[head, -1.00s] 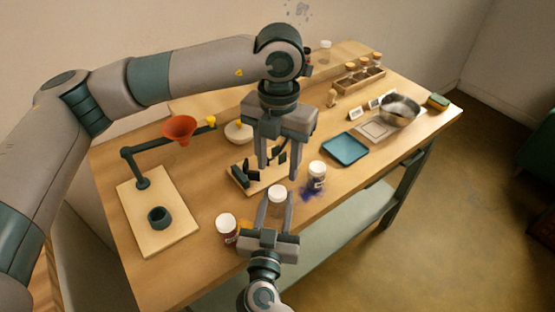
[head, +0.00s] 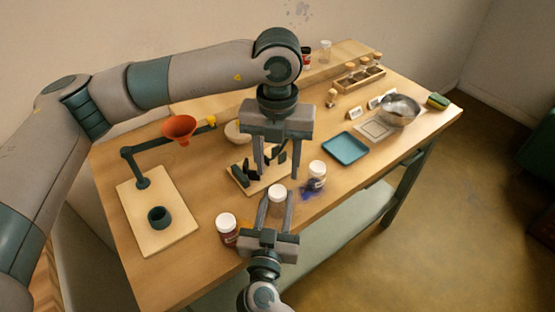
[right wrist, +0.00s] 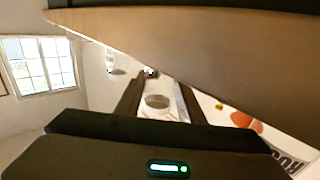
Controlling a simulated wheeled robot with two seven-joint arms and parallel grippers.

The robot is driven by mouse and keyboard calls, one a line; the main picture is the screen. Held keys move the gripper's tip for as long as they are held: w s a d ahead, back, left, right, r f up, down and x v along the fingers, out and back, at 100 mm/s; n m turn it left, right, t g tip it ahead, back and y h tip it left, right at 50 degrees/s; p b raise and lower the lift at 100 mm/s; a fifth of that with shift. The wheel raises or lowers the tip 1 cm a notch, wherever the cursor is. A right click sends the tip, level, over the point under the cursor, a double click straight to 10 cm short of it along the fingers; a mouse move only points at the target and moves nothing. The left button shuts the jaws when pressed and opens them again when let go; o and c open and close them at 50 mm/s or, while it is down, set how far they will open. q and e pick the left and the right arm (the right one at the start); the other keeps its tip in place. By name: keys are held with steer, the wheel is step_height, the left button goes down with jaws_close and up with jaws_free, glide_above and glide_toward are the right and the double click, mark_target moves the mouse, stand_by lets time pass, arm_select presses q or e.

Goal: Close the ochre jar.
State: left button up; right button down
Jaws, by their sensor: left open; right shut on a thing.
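A jar with a round white top (head: 277,193) stands between the fingers of my right gripper (head: 276,205), which is shut on it near the table's front edge. Its contents are hidden, so I cannot confirm the ochre colour or whether the top is a seated lid. In the right wrist view a pale round shape (right wrist: 158,101) shows between the fingers. My left gripper (head: 277,172) is open and empty, pointing down just above and behind the white top. An ochre patch (head: 243,227) shows beside the right gripper.
A dark red jar with a white lid (head: 226,228) stands left of the right gripper. A blue jar (head: 316,172) stands close on the right, with blue powder around it. A blue tray (head: 345,148) lies farther right.

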mark_target(277, 191)
arm_select(q)
steer(key=shift+f, duration=3.55)
steer(key=c, duration=1.1)
